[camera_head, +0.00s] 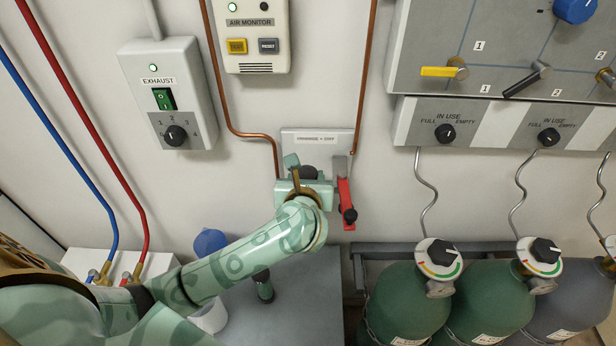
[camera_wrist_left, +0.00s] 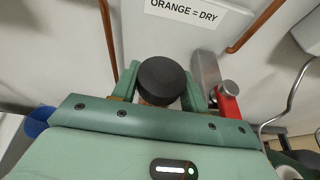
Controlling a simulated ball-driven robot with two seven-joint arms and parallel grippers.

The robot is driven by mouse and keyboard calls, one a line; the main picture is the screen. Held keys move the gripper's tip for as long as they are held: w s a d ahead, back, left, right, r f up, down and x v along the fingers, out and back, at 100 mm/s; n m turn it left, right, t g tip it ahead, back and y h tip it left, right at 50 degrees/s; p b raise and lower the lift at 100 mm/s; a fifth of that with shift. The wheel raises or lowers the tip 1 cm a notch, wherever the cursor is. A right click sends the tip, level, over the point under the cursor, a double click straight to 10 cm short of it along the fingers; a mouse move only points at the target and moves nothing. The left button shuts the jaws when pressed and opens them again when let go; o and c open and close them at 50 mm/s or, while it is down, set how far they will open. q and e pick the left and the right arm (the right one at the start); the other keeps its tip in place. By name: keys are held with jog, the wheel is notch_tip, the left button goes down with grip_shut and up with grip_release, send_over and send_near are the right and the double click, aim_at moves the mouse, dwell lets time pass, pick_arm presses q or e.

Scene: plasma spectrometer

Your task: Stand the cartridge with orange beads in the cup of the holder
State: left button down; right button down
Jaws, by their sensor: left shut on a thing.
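My left gripper (camera_head: 306,182) is in front of the wall plate marked "ORANGE = DRY" (camera_head: 316,139). In the left wrist view, its two fingers (camera_wrist_left: 161,92) are shut on a cartridge with a round black cap (camera_wrist_left: 161,78). The cap also shows in the head view (camera_head: 309,172). The gripper hides the cartridge's body, so its bead colour cannot be told. Just right of the gripper is a red part with a black knob (camera_head: 345,199), beside a grey bracket (camera_wrist_left: 205,68), seemingly the holder. Its cup is hidden. My right gripper is not in view.
A dark-topped cylinder (camera_head: 263,284) stands on the grey bench (camera_head: 306,300), near a blue object (camera_head: 209,242) and a white one (camera_head: 212,318) partly behind my arm. Green gas bottles (camera_head: 408,300) stand at right. Copper pipes (camera_head: 222,90) run along the wall.

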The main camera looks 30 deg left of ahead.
pick_arm(q)
jog(key=shift+f+b, duration=1.2)
jog(key=shift+f, duration=0.3)
jog(key=c, duration=0.7)
grip_release()
jog(key=shift+f, duration=0.1)
jog(key=p+v, duration=0.8)
jog(key=v, duration=0.8)
jog(key=shift+s+d, duration=0.1)
jog(key=shift+s, duration=0.15)
